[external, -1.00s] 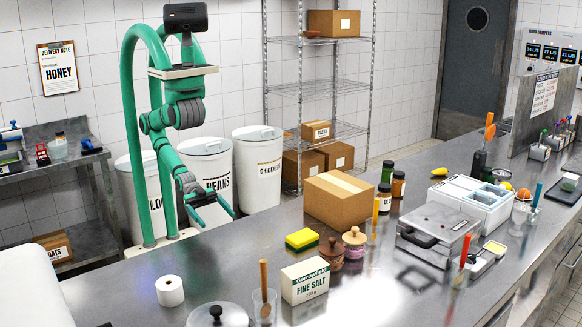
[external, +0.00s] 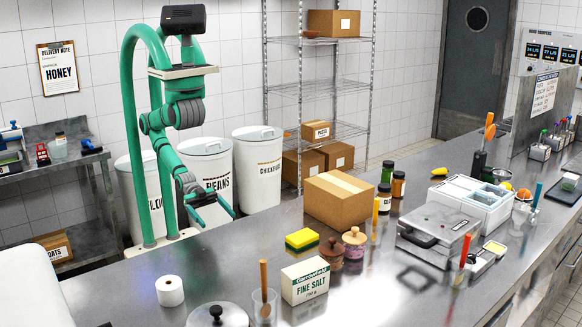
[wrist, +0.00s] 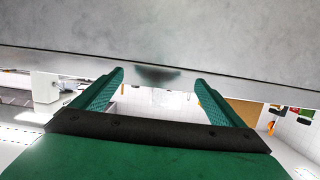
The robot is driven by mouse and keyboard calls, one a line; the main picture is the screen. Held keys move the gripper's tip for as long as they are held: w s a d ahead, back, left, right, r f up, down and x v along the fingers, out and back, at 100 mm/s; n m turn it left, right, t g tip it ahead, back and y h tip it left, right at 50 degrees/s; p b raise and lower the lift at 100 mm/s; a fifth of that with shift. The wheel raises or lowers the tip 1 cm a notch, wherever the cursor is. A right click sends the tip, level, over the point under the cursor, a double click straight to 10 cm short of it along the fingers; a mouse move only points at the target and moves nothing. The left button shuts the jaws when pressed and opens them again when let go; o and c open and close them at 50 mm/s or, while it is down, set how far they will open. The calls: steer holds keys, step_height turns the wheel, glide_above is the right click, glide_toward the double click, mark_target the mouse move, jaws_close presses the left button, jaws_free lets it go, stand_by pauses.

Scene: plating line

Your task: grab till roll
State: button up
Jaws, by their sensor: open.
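The till roll (external: 170,291) is a white paper roll standing upright on the steel counter at the front left in the external view. My gripper (external: 213,216) is beyond the counter's back edge, farther back and to the right of the roll, well apart from it. In the wrist view my gripper (wrist: 158,77) shows two green fingers spread wide with nothing between them. The till roll cannot be made out in the wrist view.
On the steel counter (external: 130,292), a metal lid (external: 217,315), a glass with a wooden-handled tool (external: 264,300) and a fine salt box (external: 305,281) stand right of the roll. A yellow sponge (external: 302,239) and cardboard box (external: 340,199) are farther back.

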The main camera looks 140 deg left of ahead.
steer(key=c, duration=0.4)
steer(key=shift+o, duration=0.2)
